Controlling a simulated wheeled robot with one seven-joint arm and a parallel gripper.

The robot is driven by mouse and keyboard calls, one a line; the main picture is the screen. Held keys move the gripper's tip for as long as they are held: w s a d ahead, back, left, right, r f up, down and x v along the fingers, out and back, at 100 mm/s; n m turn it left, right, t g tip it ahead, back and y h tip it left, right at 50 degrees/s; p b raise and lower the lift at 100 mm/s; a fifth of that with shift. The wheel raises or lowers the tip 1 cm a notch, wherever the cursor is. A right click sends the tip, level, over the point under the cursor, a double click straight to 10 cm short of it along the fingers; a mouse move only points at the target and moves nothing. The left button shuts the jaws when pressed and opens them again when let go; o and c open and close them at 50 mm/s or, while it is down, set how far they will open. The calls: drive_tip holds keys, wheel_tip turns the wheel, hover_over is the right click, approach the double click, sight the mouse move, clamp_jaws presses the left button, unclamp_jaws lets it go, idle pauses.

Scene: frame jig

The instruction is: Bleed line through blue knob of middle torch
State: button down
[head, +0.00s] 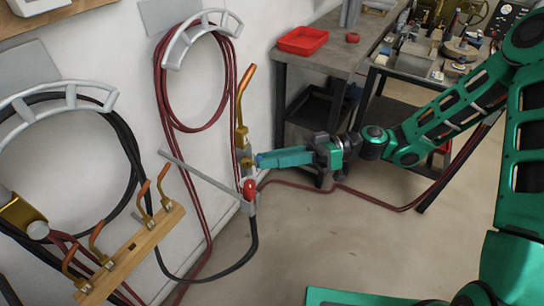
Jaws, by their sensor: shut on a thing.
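A brass torch (241,137) with a copper-coloured tip stands upright at the end of a grey bar (205,178) that reaches out from the wall. My gripper (257,160) comes in from the right, with its green fingers level and shut at the valve part of this torch's body. The fingers cover what they hold, and the blue knob is not clearly visible behind them. A red part (250,188) sits just below, at the lower end of the torch. Several other copper-tipped pieces stand on a wooden bar (135,250) at the lower left.
Dark red hose (160,80) hangs coiled on a wall bracket (203,28), and black hose (128,140) on another. A workbench (345,55) with a red tray (302,41) stands behind my arm. Red hose (340,188) crosses the floor. Open floor (330,240) lies below my arm.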

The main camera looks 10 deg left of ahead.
drive_tip(key=m, duration=1.2)
drive_tip(key=shift+w+f+m, duration=0.1)
drive_tip(key=shift+f+m, duration=0.15)
drive_tip(key=shift+m, duration=0.05)
idle(0.4)
drive_tip(key=c, duration=1.6)
unclamp_jaws()
drive_tip(key=shift+o, duration=0.2)
drive_tip(key=v, duration=1)
drive_tip(key=shift+w+d, duration=0.15)
drive_tip(key=shift+d, duration=0.2)
